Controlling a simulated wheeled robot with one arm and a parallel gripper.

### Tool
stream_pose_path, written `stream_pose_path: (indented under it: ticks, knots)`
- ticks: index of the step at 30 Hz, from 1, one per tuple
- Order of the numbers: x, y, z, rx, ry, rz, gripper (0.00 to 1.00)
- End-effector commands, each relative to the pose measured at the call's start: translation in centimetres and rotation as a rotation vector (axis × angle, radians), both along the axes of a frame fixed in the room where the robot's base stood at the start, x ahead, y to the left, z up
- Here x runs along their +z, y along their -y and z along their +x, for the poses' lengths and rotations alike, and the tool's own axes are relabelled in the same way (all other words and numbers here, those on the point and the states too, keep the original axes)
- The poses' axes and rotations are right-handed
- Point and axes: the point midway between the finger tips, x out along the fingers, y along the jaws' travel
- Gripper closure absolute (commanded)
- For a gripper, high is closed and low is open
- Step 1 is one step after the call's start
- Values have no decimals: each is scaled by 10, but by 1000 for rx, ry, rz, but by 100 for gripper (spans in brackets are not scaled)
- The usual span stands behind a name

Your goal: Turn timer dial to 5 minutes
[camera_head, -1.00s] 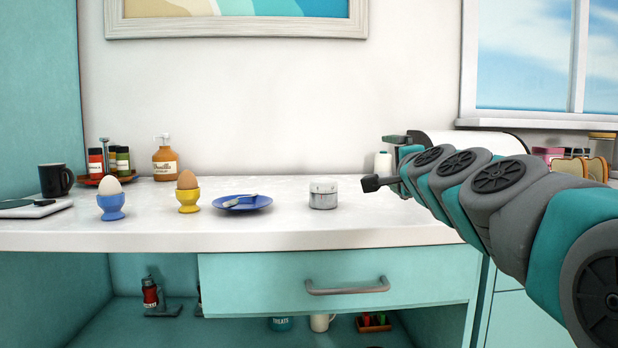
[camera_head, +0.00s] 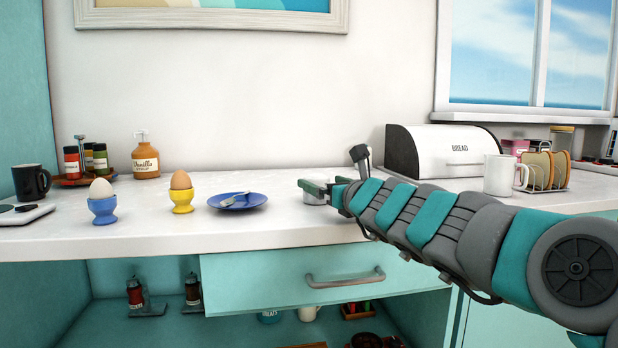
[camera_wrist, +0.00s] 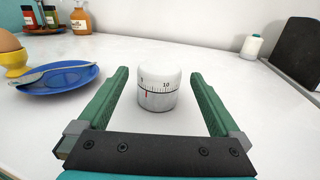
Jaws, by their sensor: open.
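The timer (camera_wrist: 157,90) is a short white and silver cylinder with a marked scale, standing upright on the counter. In the wrist view a "10" shows right of centre on its scale, another number is at the left, and a red mark sits below the scale left of centre. My gripper (camera_wrist: 154,88) is open, with one green finger on each side of the timer and a gap to both. In the head view my gripper (camera_head: 315,188) is at the timer (camera_head: 316,196), which is partly hidden behind it.
A blue plate (camera_head: 238,202) with a utensil lies left of the timer. Two egg cups, blue (camera_head: 103,209) and yellow (camera_head: 181,199), stand further left. A bread box (camera_head: 450,155), a white mug (camera_head: 503,174) and a toast rack (camera_head: 545,171) stand right. A drawer (camera_head: 300,276) is below.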

Motion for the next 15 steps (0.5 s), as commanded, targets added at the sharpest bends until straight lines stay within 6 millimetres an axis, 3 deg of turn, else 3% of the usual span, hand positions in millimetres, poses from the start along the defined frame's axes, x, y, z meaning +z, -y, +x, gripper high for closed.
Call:
stream_pose_path:
  ticks: [15]
  knots:
    - [0, -31, 53, 0, 0, -4, 0]
